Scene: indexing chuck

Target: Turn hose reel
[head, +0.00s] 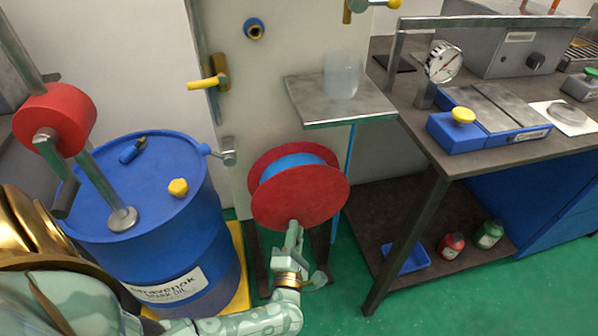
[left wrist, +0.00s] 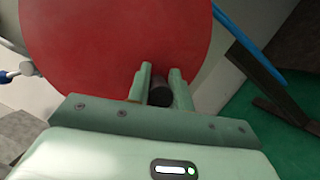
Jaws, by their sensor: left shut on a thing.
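The hose reel (head: 310,205) has red round side plates with blue hose wound between them and is mounted low on the pale cabinet. Its red plate also fills much of the left wrist view (left wrist: 110,45). My left gripper (head: 294,232) is at the lower front of the red plate. In the left wrist view my left gripper (left wrist: 160,85) has its two fingers on either side of a dark crank handle (left wrist: 160,93) and is shut on it. The handle is mostly hidden by the gripper in the head view. My right gripper is not in view.
A blue drum (head: 150,235) with a red-headed pump stands left of the reel. A metal shelf (head: 340,108) with a clear cup juts out above the reel. A workbench (head: 450,160) stands to the right. Green floor is clear in front.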

